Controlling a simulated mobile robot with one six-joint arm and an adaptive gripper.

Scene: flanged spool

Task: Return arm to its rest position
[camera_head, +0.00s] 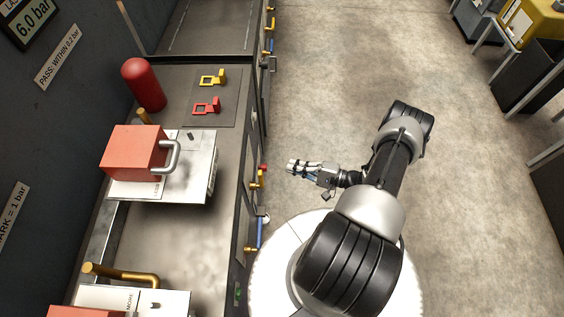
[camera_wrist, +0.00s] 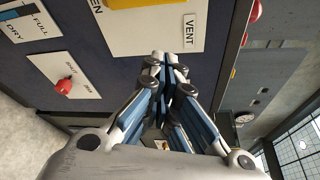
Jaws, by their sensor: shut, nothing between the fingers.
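My gripper (camera_head: 293,166) is over the floor, just right of the bench's front edge in the head view. It points left toward the bench and holds nothing. In the wrist view my gripper (camera_wrist: 162,58) has its fingers drawn together, with the bench's front panel beyond the tips. My arm is folded above my white round base, clear of the bench top.
The bench (camera_head: 170,235) runs along the left, with valve handles on its front edge. On it are an orange block (camera_head: 130,153) with a grey handle, a red cylinder (camera_head: 143,84), and yellow (camera_head: 213,77) and red (camera_head: 207,105) tags. Open floor (camera_head: 330,60) lies behind my arm.

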